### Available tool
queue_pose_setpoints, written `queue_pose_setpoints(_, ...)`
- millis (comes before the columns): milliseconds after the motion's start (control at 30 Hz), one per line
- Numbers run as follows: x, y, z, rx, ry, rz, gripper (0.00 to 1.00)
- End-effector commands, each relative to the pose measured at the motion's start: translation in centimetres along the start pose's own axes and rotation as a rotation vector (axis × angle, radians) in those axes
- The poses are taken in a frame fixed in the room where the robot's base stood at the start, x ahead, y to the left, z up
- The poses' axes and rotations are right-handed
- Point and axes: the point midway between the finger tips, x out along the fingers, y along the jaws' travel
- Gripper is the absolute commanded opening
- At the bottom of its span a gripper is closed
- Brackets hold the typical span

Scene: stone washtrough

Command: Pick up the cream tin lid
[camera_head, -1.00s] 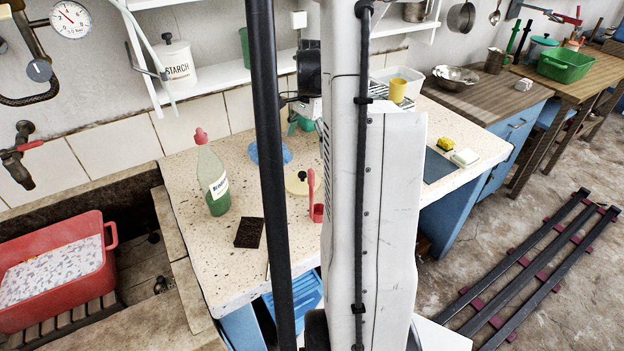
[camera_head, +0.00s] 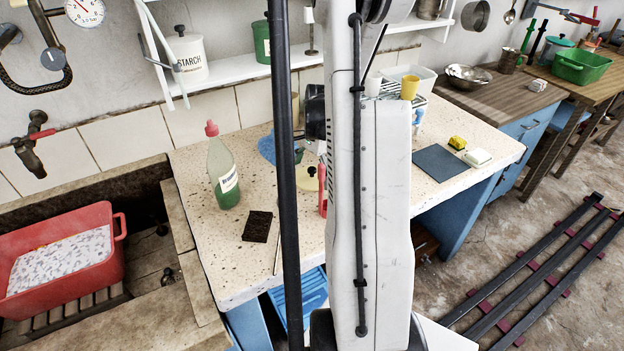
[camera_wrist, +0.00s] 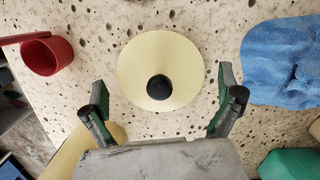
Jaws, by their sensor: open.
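The cream tin lid (camera_wrist: 150,55) is a round, pale disc with a black knob in the middle. It lies on the speckled counter in the wrist view, ahead of my gripper (camera_wrist: 160,100). My gripper is open and empty, with one finger on each side below the lid's knob in the picture. The fingers look apart from the lid; their height above it is hard to tell. In the head view part of the lid (camera_head: 307,178) shows beside my column, which hides the rest and most of my gripper.
A red scoop or cup (camera_wrist: 47,55) lies left of the lid, and a blue cloth (camera_wrist: 283,62) lies to its right. A green item (camera_wrist: 290,164) is at the lower right. A green bottle (camera_head: 223,175) and dark sponge (camera_head: 257,227) are on the counter (camera_head: 205,240).

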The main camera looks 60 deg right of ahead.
Motion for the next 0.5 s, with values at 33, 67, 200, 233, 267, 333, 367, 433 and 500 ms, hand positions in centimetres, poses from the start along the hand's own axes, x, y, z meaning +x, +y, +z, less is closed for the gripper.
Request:
queue_pose_setpoints(33, 0.35, -0.01, 0.00, 0.000, 0.000, 0.000, 1.00)
queue_pose_setpoints(67, 0.45, -0.01, 0.00, 0.000, 0.000, 0.000, 1.00)
queue_pose_setpoints(200, 0.50, 0.00, 0.00, 0.000, 0.000, 0.000, 1.00)
queue_pose_setpoints(233, 0.50, 0.01, 0.01, 0.000, 0.000, 0.000, 1.00)
queue_pose_setpoints(267, 0.49, 0.01, 0.00, 0.000, 0.000, 0.000, 1.00)
queue_pose_setpoints(333, 0.48, 0.01, 0.00, 0.000, 0.000, 0.000, 0.95)
queue_pose_setpoints(367, 0.48, 0.01, 0.00, 0.000, 0.000, 0.000, 0.91)
queue_pose_setpoints(433, 0.48, 0.01, 0.00, 0.000, 0.000, 0.000, 0.81)
queue_pose_setpoints(500, 0.47, 0.01, 0.00, 0.000, 0.000, 0.000, 0.72)
